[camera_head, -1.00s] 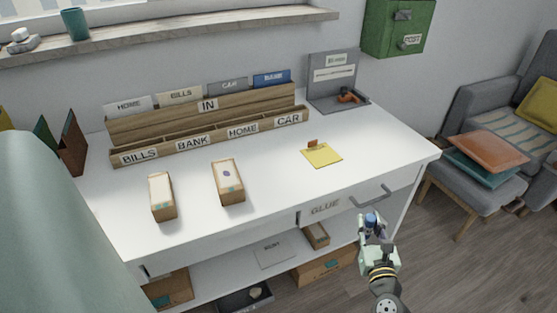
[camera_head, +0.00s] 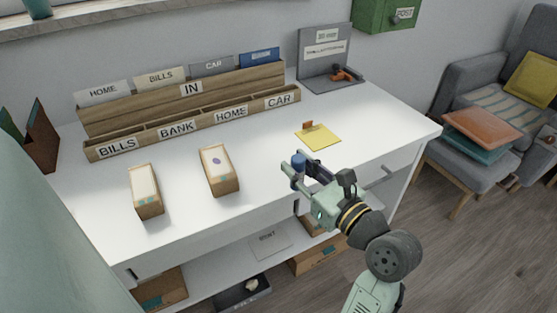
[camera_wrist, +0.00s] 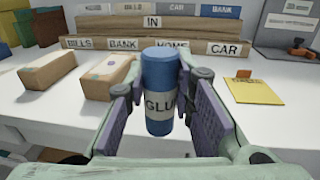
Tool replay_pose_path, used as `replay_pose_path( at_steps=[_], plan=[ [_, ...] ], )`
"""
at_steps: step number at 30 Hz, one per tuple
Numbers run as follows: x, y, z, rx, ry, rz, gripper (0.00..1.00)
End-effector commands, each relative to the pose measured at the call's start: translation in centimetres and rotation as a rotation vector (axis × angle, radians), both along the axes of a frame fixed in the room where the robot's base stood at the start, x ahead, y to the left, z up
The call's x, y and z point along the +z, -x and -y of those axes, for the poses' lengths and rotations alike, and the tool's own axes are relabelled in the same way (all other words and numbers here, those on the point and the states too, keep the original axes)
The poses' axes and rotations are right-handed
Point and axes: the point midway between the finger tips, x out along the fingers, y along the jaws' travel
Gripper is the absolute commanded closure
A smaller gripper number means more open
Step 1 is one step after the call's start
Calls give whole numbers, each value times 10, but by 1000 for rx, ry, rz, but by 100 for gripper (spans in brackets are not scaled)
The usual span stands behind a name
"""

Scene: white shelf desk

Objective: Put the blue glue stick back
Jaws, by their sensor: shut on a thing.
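The blue glue stick (camera_wrist: 159,72) stands upright between my gripper's fingers in the wrist view, with part of its "GLU" label showing. My gripper (camera_head: 300,171) is shut on it and holds it above the front of the desk in the head view, where the blue cap (camera_head: 299,160) shows. The drawer handle (camera_head: 378,178) is at the desk's right front. The drawer's "GLUE" label is hidden behind my gripper and arm in the head view.
Two small boxes (camera_head: 145,192) (camera_head: 219,170) lie on the white desk (camera_head: 255,205). A wooden sorter (camera_head: 190,128) stands behind. A yellow note pad (camera_head: 318,138) lies near the gripper. A grey stand (camera_head: 325,62) is at the back right.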

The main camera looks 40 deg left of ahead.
Motion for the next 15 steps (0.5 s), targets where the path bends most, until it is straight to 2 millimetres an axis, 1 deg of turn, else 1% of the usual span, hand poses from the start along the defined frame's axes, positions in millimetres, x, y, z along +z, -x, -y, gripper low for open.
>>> replay_pose_path(
  at_steps=[1, 9, 12, 15],
  plan=[
    [-1, -8, -14, 7, 0, -2, 100],
    [-5, -47, -74, 5, 0, -3, 100],
    [-8, -58, -90, 3, 0, -2, 100],
    [-10, -65, -100, 1, 0, -2, 100]
  ],
)
